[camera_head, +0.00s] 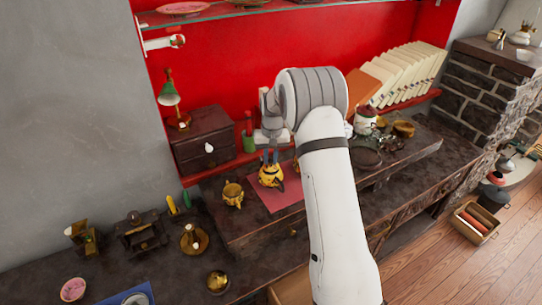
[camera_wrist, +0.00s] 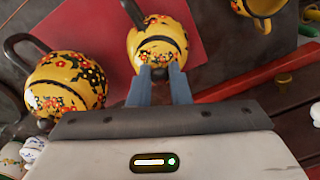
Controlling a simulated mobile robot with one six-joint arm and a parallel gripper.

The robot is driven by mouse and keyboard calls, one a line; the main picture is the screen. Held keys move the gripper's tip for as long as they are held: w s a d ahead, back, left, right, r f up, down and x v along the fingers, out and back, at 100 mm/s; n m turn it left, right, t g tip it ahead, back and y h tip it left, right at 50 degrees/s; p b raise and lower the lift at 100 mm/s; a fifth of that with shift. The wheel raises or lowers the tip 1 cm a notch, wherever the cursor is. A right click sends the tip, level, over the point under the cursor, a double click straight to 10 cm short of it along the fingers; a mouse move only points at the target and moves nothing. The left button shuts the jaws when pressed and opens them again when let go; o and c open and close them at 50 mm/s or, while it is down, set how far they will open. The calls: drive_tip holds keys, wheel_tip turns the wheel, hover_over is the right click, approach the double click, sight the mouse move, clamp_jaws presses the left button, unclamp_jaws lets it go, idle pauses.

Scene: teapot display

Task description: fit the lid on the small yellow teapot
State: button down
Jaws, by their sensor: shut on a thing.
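The small yellow teapot (camera_head: 270,180) with flower decoration stands on a red mat (camera_head: 274,203) on the raised dark shelf. In the wrist view the teapot (camera_wrist: 146,32) is straight ahead of my gripper, with its dark handle at the top. My gripper (camera_head: 270,156) points down just above it. In the wrist view my gripper (camera_wrist: 161,72) is shut on the floral yellow lid (camera_wrist: 157,52), which lies over the top of the teapot.
A larger flowered yellow pot (camera_wrist: 68,80) with a dark handle is close on the left in the wrist view. A yellow cup (camera_head: 233,193) stands left of the mat. A dark drawer box (camera_head: 203,142) and a green cup (camera_head: 249,142) are behind. My arm hides part of the shelf.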

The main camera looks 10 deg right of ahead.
drive_tip(key=shift+s+f+b, duration=0.1)
drive_tip(key=shift+f+b, duration=0.25)
drive_tip(key=shift+f, duration=0.2)
idle(0.7)
drive_tip(key=c, duration=1.3)
unclamp_jaws()
drive_tip(key=shift+f, duration=0.1)
drive_tip(key=shift+d+r+b, duration=0.15)
drive_tip(key=shift+r+b, duration=0.65)
drive_tip(key=shift+r, duration=3.05)
drive_tip(key=shift+r, duration=0.1)
